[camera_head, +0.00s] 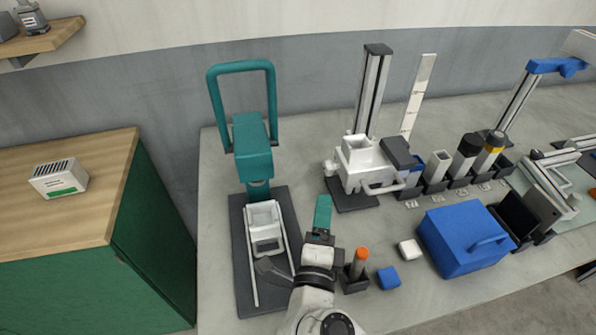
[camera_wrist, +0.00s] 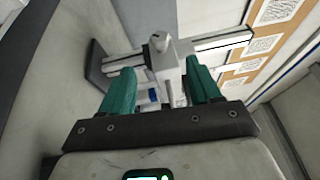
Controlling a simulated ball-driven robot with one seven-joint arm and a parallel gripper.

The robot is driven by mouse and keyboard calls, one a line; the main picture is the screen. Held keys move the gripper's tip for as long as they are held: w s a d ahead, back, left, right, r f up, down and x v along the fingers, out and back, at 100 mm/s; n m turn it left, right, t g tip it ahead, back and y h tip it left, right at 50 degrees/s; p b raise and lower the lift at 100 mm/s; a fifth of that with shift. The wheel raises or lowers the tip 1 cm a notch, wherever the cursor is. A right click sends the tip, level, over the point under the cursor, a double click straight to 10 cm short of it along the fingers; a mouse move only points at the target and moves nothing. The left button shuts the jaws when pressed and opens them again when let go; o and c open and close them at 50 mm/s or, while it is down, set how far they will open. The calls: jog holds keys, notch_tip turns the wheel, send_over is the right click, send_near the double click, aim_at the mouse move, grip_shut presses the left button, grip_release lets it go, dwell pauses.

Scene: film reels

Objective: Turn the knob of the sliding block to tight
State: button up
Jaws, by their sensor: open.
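The white sliding block (camera_head: 362,165) sits low on an upright metal rail (camera_head: 372,85) with a dark base. In the wrist view the rail (camera_wrist: 225,41) lies across the picture, with the pale block (camera_wrist: 182,52) around its middle. A small grey rounded part (camera_wrist: 158,42), which looks like the knob, stands out from it. Its tight or loose setting cannot be read. My gripper (camera_head: 322,212) is in front of and left of the block, apart from it in the head view. In the wrist view my gripper (camera_wrist: 160,82) has its teal fingers wide apart, with the block beyond them.
A teal press (camera_head: 253,145) stands left on a dark base. An orange-topped cylinder (camera_head: 360,256) in a dark holder is close to my gripper's right. A white cube (camera_head: 410,249), a blue cube (camera_head: 388,278) and a blue box (camera_head: 462,240) lie further right.

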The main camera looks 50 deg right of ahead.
aim_at(327, 174)
jog(key=p+x, duration=0.2)
jog(key=x, duration=0.8)
jog(key=shift+w+d, duration=0.2)
